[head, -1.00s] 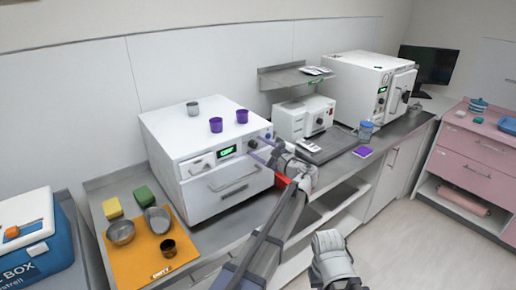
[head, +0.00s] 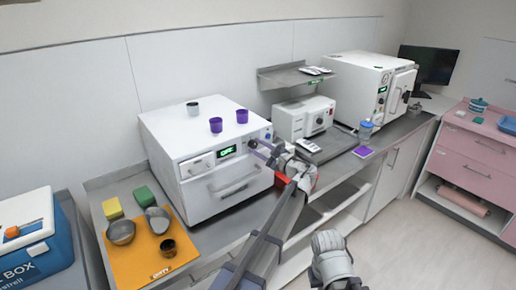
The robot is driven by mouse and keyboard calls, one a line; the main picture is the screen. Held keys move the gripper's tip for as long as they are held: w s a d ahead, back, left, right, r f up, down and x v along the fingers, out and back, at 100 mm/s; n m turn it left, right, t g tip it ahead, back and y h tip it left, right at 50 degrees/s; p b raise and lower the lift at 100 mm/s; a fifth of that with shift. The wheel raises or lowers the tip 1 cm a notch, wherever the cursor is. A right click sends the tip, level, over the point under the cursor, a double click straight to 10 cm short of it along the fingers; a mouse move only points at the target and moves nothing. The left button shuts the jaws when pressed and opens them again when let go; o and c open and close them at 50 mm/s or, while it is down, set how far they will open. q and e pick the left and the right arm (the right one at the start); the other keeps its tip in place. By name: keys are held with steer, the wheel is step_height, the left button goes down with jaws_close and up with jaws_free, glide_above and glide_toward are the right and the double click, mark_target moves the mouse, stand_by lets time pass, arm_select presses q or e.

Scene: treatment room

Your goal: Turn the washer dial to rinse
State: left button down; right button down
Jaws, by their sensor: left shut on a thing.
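The washer (head: 205,155) is the white box-shaped machine on the counter, with a green-lit display (head: 227,151) and a front handle. The display's word is too small to read surely. Its dial (head: 253,144) is at the right end of the front panel, mostly hidden by my gripper. My left gripper (head: 261,148) reaches in from the right side of the washer and is shut on the dial. Part of my right arm shows at the bottom, but its fingers do not show.
Two purple cups (head: 216,125) and a grey cup (head: 192,108) stand on the washer.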

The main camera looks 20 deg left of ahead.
arm_select(q)
steer(key=shift+n, duration=0.4)
steer(key=n+p, duration=0.1)
steer(key=n, duration=0.3)
steer(key=shift+r+n, duration=0.1)
steer(key=shift+n, duration=0.3)
steer(key=n+h+p, duration=0.1)
steer(key=n, duration=0.4)
steer(key=shift+s+n, duration=0.1)
steer(key=shift+n, duration=0.2)
stand_by(0.3)
steer(key=c, duration=0.5)
jaws_free()
